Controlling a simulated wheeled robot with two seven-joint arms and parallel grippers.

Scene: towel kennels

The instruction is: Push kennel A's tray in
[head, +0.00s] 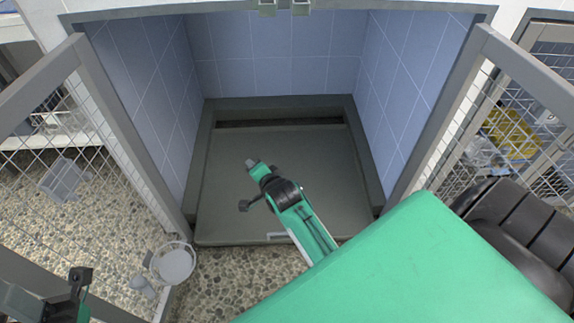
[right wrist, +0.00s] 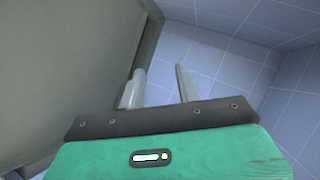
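Kennel A's tray (head: 225,215) is a flat grey-green panel on the kennel floor. Its front edge sticks out over the pebbled floor, and a dark gap shows behind its back edge. A pale handle (head: 277,236) shows at the front, partly hidden by my right arm. My right gripper (head: 247,184) is above the tray with its fingers apart and empty; contact cannot be told. In the right wrist view, both fingers (right wrist: 161,88) stand apart beside a grey-green surface. My left gripper (head: 48,288) is at the bottom left, partly cut off, away from the tray.
Blue-tiled kennel walls (head: 275,60) flank the tray. Mesh doors stand open at left (head: 125,130) and right (head: 440,120). A white round bowl (head: 173,262) is near the left door's foot. Pebbled floor (head: 225,280) is clear before the tray.

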